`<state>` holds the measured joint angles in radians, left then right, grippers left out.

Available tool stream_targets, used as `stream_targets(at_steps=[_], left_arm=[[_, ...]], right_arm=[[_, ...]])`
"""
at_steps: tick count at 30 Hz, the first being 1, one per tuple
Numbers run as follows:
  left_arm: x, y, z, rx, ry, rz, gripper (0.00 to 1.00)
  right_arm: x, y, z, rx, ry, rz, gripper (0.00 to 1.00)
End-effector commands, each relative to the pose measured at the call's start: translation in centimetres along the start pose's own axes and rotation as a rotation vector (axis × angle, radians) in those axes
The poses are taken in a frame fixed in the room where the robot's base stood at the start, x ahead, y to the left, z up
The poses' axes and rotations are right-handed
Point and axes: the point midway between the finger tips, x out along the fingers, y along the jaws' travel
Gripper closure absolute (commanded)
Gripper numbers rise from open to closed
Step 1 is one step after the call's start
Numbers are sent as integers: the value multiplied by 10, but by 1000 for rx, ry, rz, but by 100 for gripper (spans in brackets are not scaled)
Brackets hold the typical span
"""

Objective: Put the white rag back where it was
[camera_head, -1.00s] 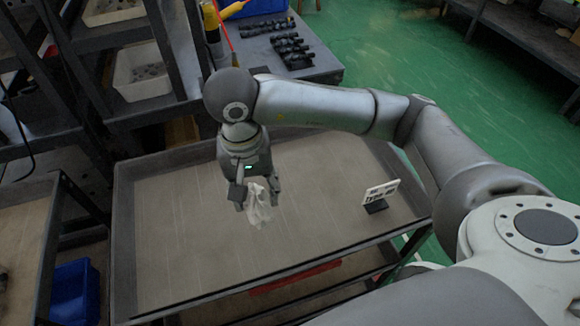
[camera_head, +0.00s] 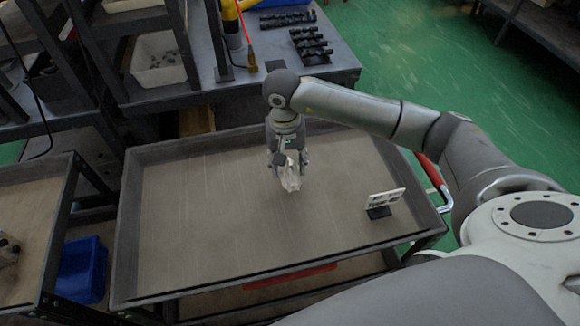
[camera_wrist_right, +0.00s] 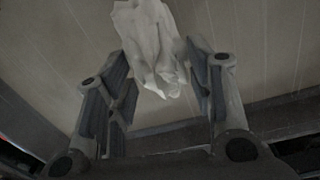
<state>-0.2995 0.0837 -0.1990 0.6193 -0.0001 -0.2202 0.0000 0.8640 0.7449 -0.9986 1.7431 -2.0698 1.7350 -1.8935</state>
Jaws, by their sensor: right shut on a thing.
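My right gripper (camera_head: 288,166) points down over the grey-brown tray top of a cart (camera_head: 205,235), right of its middle and towards its back. It is shut on the crumpled white rag (camera_head: 291,181), which hangs below the fingers. In the right wrist view the rag (camera_wrist_right: 150,45) shows at the fingertips, between the two dark fingers (camera_wrist_right: 163,78). I cannot tell whether the rag's lower end touches the tray. My left gripper is not in view.
A small white sign on a black base (camera_head: 384,203) stands at the tray's right. The rest of the tray is bare, with a raised rim. Behind it are a shelf with a white bin (camera_head: 158,60) and a table with black valve blocks (camera_head: 310,42). A blue bin (camera_head: 82,270) sits low at left.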

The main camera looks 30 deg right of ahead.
Motion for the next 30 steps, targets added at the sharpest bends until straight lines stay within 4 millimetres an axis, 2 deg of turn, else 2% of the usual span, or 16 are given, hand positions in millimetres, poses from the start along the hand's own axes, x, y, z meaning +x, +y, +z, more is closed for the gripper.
stream_targets(at_steps=[7,13,24,25,30], left_arm=[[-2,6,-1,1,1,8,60],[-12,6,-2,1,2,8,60],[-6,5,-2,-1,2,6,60],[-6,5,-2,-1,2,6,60],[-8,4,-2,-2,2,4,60]], right_arm=[[15,5,-10,2,-2,0,70],[42,4,-10,1,-3,-1,70],[49,3,-11,0,1,-1,70],[49,3,-11,0,1,-1,50],[47,3,-11,0,1,-1,30]])
